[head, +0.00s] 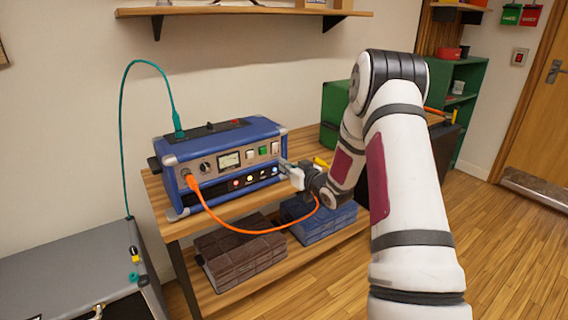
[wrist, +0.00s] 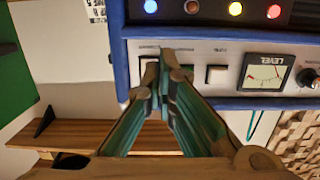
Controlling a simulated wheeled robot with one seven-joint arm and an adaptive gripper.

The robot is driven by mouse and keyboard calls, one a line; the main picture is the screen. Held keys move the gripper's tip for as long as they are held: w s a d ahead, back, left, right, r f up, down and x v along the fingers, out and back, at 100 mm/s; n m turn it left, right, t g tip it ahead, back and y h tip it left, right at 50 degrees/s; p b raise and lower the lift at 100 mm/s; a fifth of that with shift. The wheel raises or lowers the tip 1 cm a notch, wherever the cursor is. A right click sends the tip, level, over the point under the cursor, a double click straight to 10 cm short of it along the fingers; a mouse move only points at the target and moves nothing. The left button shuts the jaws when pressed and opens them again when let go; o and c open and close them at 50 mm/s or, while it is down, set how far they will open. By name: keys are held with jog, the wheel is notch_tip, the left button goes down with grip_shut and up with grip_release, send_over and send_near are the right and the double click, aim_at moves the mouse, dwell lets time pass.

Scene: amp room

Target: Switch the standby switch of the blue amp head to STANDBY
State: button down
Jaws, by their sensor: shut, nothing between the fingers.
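The blue amp head (head: 222,143) stands on a wooden bench, its front panel facing me. My gripper (head: 287,167) is shut and empty at the panel's right end. In the inverted wrist view, its fingertips (wrist: 161,68) are in front of the panel by the end switch and largely cover it; contact cannot be told. The inner switch (wrist: 216,75) shows clear beside them. The switch labels are too small to read.
An orange cable (head: 240,230) hangs from the amp's front below my gripper. A teal cable (head: 122,120) rises from its top. A brown case (head: 240,250) and a blue case (head: 318,222) lie on the lower shelf. A green box (head: 333,108) stands behind my arm.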

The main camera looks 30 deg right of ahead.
jog(key=s, duration=0.8)
jog(key=shift+d+f, duration=0.25)
jog(key=shift+f, duration=0.2)
jog(key=shift+r, duration=0.1)
jog(key=s+a+r+g+h+p, duration=0.25)
jog(key=s+a+r, duration=0.2)
jog(key=r, duration=0.55)
jog(key=s+a+r+g+h+p, duration=0.1)
jog(key=s+a+r+g+p, duration=0.35)
jog(key=r, duration=0.55)
jog(key=s+a+r+g+y+p, duration=0.1)
jog(key=s+a, duration=0.4)
jog(key=s, duration=0.6)
jog(key=s+a+r+g+y+p, duration=0.1)
jog(key=s+a+r, duration=0.3)
jog(key=s, duration=0.7)
jog(key=s+a+r+g+y+p, duration=0.1)
jog(key=s+a+r+g+p, duration=0.1)
jog(key=s+a, duration=0.5)
jog(key=s+r+g, duration=0.1)
jog(key=s, duration=0.3)
jog(key=shift+r, duration=0.15)
